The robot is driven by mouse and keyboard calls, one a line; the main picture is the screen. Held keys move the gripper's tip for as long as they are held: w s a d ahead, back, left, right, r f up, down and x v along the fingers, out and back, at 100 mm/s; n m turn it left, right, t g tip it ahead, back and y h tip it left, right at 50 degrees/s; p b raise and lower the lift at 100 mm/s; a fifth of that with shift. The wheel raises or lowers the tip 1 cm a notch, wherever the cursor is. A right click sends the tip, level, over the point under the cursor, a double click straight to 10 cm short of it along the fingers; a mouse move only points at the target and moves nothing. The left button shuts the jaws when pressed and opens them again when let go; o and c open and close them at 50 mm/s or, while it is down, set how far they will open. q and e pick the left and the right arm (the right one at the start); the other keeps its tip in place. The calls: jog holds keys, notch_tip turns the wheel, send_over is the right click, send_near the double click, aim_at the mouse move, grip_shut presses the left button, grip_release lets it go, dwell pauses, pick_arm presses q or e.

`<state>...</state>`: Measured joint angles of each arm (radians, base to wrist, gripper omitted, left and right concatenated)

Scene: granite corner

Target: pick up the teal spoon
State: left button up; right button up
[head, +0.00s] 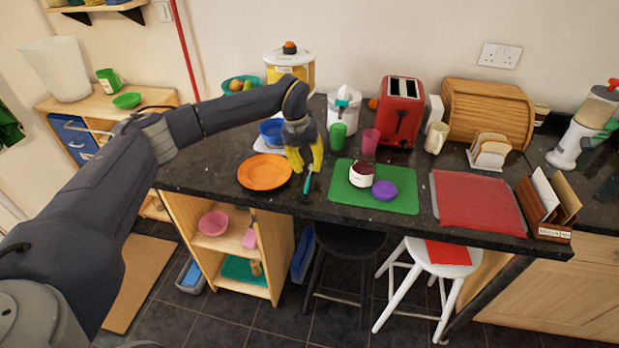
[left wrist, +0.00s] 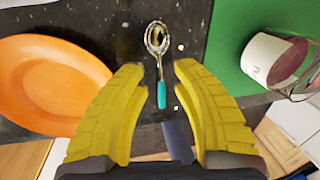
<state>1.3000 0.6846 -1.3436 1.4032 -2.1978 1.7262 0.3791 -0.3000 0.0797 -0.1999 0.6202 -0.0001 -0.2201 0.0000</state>
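The teal spoon has a metal bowl and a teal handle (left wrist: 161,94). In the left wrist view it lies on the dark countertop, its handle end between the tips of my left gripper. In the head view the teal handle (head: 307,182) shows just below the yellow fingers. My left gripper (left wrist: 155,72) is open, its two yellow fingers apart on either side of the handle and not visibly touching it. It also shows in the head view (head: 304,168), pointing down over the counter. My right gripper is in neither view.
An orange plate (head: 265,172) lies left of the spoon. A green board (head: 400,200) with a white jar (head: 361,176) and a purple lid (head: 384,190) lies to the right. A blue bowl (head: 271,132) and a green cup (head: 338,136) stand behind. The counter's front edge is close.

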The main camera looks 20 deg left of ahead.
pick_arm(q)
jog(key=shift+d+f, duration=0.15)
jog(key=shift+f, duration=0.55)
jog(key=shift+d+f, duration=0.1)
jog(key=shift+f, duration=0.6)
grip_shut()
